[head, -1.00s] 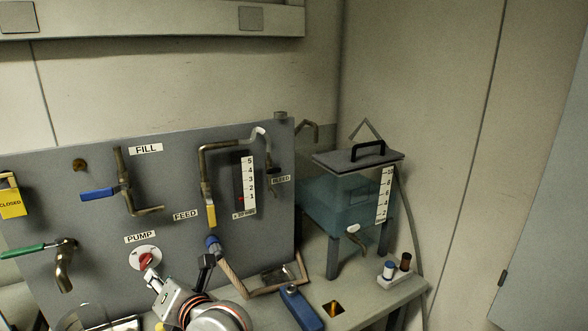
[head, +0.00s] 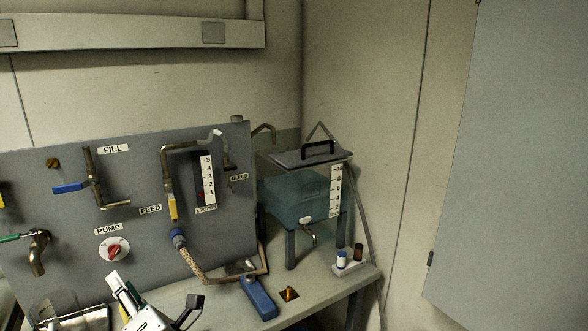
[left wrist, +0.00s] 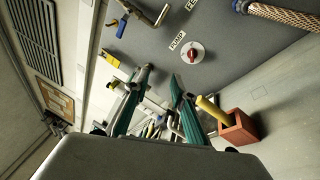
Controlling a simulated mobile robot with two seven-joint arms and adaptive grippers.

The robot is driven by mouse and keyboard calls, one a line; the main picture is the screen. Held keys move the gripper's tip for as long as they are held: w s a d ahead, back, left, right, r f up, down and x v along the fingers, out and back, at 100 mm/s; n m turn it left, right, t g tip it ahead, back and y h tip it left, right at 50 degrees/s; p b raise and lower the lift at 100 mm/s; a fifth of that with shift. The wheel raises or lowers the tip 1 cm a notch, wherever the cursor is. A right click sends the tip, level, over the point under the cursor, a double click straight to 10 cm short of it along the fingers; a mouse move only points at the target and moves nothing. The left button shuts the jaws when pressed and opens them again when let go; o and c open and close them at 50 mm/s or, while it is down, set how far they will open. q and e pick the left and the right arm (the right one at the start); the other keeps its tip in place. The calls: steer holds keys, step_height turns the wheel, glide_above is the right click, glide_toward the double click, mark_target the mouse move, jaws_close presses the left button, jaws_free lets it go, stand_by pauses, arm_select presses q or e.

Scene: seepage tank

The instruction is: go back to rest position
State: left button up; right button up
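My left gripper (head: 158,298) shows at the bottom of the head view, below the PUMP knob (head: 114,250) and apart from it. Its two fingers are spread with nothing between them. In the left wrist view the fingers of the left gripper (left wrist: 160,85) also stand apart, with the red-and-white PUMP knob (left wrist: 192,53) beyond them on the grey panel. My right gripper is in neither view.
The grey panel (head: 75,215) carries pipes and valves. The lidded water tank (head: 290,190) stands on the bench (head: 325,282), with a blue block (head: 259,298) and small bottles in front. A braided hose (head: 205,272) loops nearby. A tall grey panel is at right.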

arm_select(q)
steer(key=s+d+f+m+t+h, duration=0.2)
steer(key=d+f+m+t+h, duration=0.35)
steer(key=m, duration=0.75)
steer(key=s+d+f+m+t+h, duration=0.1)
steer(key=d+f+m+t+h, duration=0.2)
steer(key=d+f+m+h, duration=0.85)
steer(key=s+a+f+m+g, duration=0.2)
steer(key=s+f+m+g, duration=0.3)
steer(key=s+f, duration=0.3)
steer(key=s+a+f+m+g, duration=0.3)
steer(key=s+f+m+g, duration=0.2)
steer(key=f, duration=0.9)
steer(key=s+m, duration=0.2)
steer(key=s, duration=0.1)
steer(key=shift+a+f, duration=0.15)
steer(key=shift+f, duration=0.2)
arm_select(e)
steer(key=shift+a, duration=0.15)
arm_select(q)
steer(key=shift+g, duration=0.25)
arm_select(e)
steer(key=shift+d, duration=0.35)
arm_select(q)
steer(key=shift+w+r, duration=0.1)
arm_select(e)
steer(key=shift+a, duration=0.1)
